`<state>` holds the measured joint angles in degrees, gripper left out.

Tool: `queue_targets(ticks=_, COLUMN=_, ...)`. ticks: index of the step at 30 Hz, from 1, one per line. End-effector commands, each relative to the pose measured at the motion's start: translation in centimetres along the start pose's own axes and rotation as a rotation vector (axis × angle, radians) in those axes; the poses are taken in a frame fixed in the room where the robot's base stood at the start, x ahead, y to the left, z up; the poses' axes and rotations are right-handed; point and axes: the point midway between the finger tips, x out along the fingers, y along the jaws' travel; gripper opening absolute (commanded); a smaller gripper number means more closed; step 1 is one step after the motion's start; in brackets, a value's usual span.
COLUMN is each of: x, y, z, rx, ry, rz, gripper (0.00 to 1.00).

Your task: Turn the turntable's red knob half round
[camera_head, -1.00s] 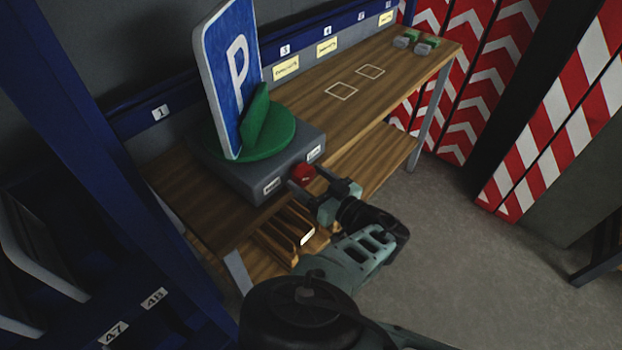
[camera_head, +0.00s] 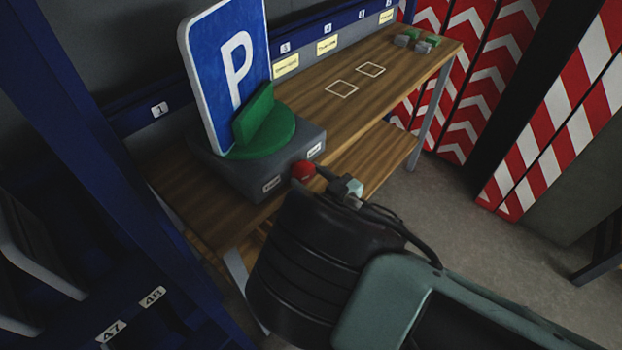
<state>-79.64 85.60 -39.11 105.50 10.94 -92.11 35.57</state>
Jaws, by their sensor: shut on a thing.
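The red knob (camera_head: 303,170) sits on the front face of the turntable's grey base (camera_head: 243,182), between two small white labels. The green turntable disc (camera_head: 274,142) lies on top of the base. A blue parking sign (camera_head: 213,90) with a white P stands upright on it in a green holder (camera_head: 253,115). My gripper (camera_head: 318,175) is at the knob and shut on it. My arm hides most of the gripper and the lower front of the bench.
The wooden bench top (camera_head: 310,110) is clear to the right, with two white outlined squares. Small grey and green blocks (camera_head: 416,40) stand at its far end. A blue post (camera_head: 100,150) and rack rise at left. Red-and-white striped panels (camera_head: 480,80) stand at right.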

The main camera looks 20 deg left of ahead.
Motion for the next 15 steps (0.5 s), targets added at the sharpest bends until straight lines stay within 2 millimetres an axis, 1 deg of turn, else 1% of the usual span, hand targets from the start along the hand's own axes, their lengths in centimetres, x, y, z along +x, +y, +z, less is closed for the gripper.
queue_targets(ticks=1, x=0.02, y=0.26, z=0.0, rx=-0.03, ry=0.008, rz=0.006, gripper=0.25)
queue_targets(ticks=15, x=0.01, y=0.1, z=0.35, rx=-0.471, ry=0.043, rz=-0.003, gripper=0.25)
